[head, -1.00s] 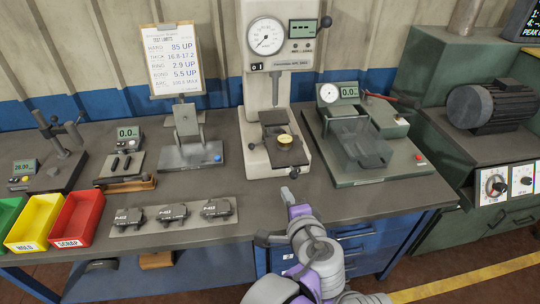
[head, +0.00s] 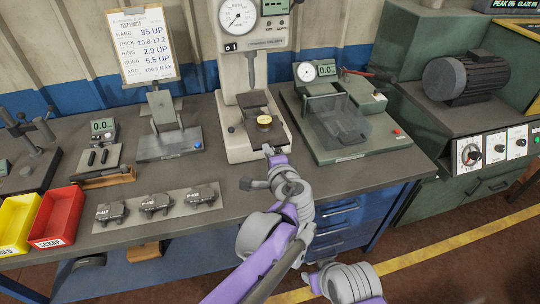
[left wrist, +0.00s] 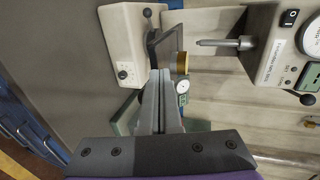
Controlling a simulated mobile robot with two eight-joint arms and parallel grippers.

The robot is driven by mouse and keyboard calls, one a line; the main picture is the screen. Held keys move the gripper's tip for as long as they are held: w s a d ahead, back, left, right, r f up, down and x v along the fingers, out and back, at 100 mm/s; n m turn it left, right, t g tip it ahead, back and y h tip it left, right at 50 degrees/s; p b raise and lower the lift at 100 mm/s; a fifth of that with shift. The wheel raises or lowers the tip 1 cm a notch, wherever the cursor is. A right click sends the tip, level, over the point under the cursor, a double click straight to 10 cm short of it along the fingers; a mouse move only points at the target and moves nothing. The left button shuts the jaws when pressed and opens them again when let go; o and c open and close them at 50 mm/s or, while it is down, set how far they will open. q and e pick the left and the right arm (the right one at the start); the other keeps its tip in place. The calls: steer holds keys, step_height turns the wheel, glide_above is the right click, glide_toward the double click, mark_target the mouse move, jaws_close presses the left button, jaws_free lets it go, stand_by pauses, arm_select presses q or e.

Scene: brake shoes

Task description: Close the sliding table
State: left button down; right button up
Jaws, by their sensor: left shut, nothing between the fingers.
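The sliding table (head: 255,104) is a dark plate on the pale hardness tester (head: 240,145), jutting forward over its base under the spindle. A round brass piece (head: 264,121) sits on the plate. My left gripper (head: 268,150) is shut and empty, at the plate's front edge. In the left wrist view its closed fingers (left wrist: 160,82) point at the dark sliding table (left wrist: 167,45); I cannot tell whether they touch it. The brass piece shows there too (left wrist: 181,63), below the spindle tip. My right gripper is out of view; only part of that arm shows at the bottom.
A tester with a clear guard (head: 340,125) stands close on the right. A plate (head: 185,214) with several dark brake shoes lies front left. Red (head: 57,217) and yellow (head: 12,225) bins stand at the left. The bench in front of the hardness tester is clear beside my arm.

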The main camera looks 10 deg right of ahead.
arm_select(q)
steer(key=shift+w, duration=0.1)
steer(key=w+p, duration=0.3)
steer(key=w, duration=1.4)
steer(key=shift+a, duration=0.35)
